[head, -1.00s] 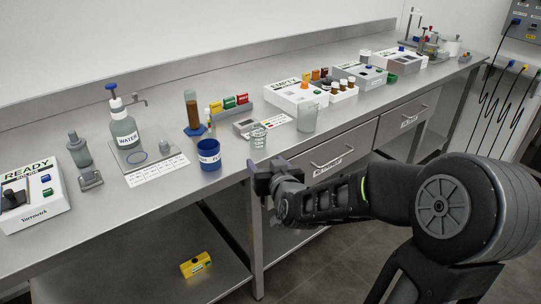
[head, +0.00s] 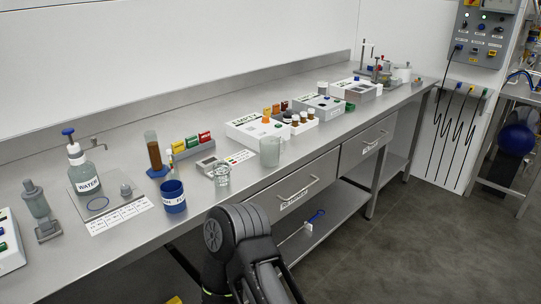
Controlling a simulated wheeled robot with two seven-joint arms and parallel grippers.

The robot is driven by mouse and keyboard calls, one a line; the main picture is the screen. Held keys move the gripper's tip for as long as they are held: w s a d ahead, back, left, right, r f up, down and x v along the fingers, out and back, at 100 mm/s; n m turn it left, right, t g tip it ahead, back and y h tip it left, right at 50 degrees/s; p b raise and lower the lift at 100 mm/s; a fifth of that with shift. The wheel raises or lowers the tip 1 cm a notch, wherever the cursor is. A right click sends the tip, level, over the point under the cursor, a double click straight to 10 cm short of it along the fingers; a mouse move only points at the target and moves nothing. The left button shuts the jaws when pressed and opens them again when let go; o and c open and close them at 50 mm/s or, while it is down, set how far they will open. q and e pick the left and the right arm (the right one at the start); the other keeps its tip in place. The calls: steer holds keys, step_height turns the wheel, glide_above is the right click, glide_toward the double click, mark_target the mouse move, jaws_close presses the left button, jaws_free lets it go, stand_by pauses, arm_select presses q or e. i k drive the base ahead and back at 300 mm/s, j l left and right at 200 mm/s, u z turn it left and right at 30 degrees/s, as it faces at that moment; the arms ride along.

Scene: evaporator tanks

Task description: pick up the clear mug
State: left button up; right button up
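The clear mug (head: 270,151) looks like a frosted, see-through vessel. It stands upright on the steel bench near the front edge, in front of a white box marked EMPTY. A smaller clear beaker (head: 222,175) with markings stands to its left, apart from it. One of my dark arms rises from the bottom middle, below the bench edge, with only its links showing. Neither of my grippers is in view, and nothing touches the mug.
A blue cup (head: 173,196) stands left of the beaker near the bench edge. Small bottles (head: 297,119) and the white box (head: 252,133) stand behind the mug. A drawer handle (head: 298,189) juts out below. The floor at right is clear.

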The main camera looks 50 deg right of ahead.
mark_target(274, 150)
steer(key=z, duration=1.6)
